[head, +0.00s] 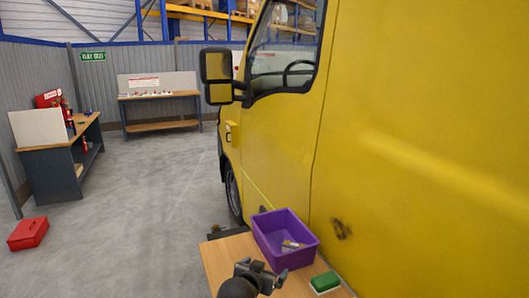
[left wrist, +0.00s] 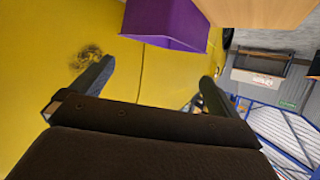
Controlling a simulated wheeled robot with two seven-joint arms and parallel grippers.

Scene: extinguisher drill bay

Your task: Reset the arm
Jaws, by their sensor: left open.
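My left gripper (head: 264,274) is low in the head view, over the near part of a wooden table and just in front of a purple bin. In the left wrist view its two fingers (left wrist: 155,85) stand wide apart with nothing between them. The camera there looks at the yellow van side, with the picture turned over. The purple bin (head: 265,238) holds a small item (head: 292,245) that is too small to name. The bin also shows at the top of the left wrist view (left wrist: 150,22). My right gripper is in neither view.
The wooden table (head: 226,258) stands against the yellow van (head: 420,130). A green and white block (head: 325,283) lies on the table right of my gripper. A red case (head: 28,233) lies on the floor at left. Workbenches (head: 60,160) stand farther back. The grey floor between is clear.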

